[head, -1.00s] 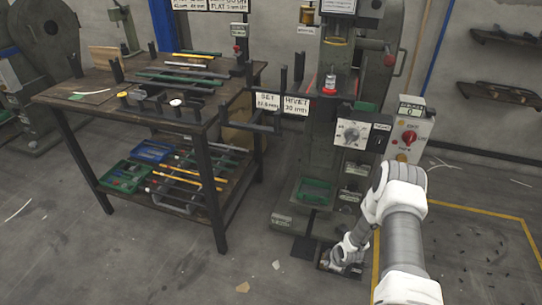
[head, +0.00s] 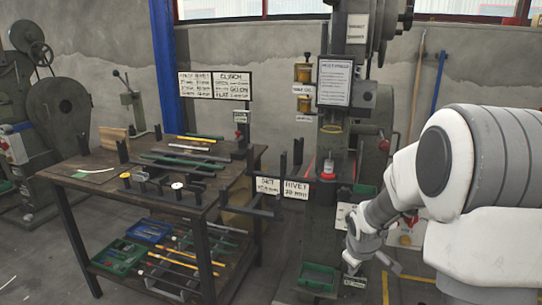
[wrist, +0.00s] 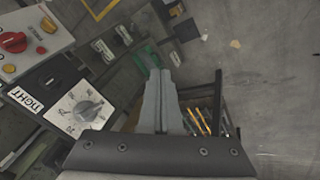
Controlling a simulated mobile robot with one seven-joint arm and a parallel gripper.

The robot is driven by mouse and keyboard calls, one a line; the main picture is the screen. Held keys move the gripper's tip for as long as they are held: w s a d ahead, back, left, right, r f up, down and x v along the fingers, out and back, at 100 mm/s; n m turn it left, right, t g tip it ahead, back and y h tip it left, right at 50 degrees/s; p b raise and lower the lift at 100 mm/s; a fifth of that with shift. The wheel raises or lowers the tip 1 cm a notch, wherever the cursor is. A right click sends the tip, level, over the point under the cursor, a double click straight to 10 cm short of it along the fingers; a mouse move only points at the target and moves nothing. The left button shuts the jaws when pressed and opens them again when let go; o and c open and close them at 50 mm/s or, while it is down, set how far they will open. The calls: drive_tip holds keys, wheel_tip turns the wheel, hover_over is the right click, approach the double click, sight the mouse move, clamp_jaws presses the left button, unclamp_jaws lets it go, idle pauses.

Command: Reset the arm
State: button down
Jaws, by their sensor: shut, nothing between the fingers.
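My gripper (wrist: 162,76) points away from the wrist camera, its grey fingers together with nothing between them. In the head view my gripper (head: 350,264) hangs low in front of the rivet press (head: 330,125), at the end of my bent white and grey arm. It looks clear of the floor; how near it is to the press front is hard to tell. My arm hides part of the press's control box and dial. In the wrist view the dial plate (wrist: 82,108) lies left of the fingers.
A dark workbench (head: 105,178) with tools and bars stands left of the press. Its lower shelf holds a green tray (head: 118,256) and a blue tray (head: 149,231). A green bin (head: 318,277) sits at the press foot. The red knob (wrist: 13,41) shows in the wrist view.

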drive_tip(key=s+a+r+m+t+y, duration=0.1)
drive_tip(key=s+a+r+m, duration=0.3)
drive_tip(key=s+r, duration=0.8)
drive_tip(key=s+a+r+m, duration=0.35)
drive_tip(key=s+r, duration=0.35)
drive_tip(key=s, duration=0.9)
wheel_tip(320, 180, up, 21)
drive_tip(key=p, duration=2.1)
drive_tip(key=shift+w+p, duration=0.3)
drive_tip(key=shift+d, duration=0.15)
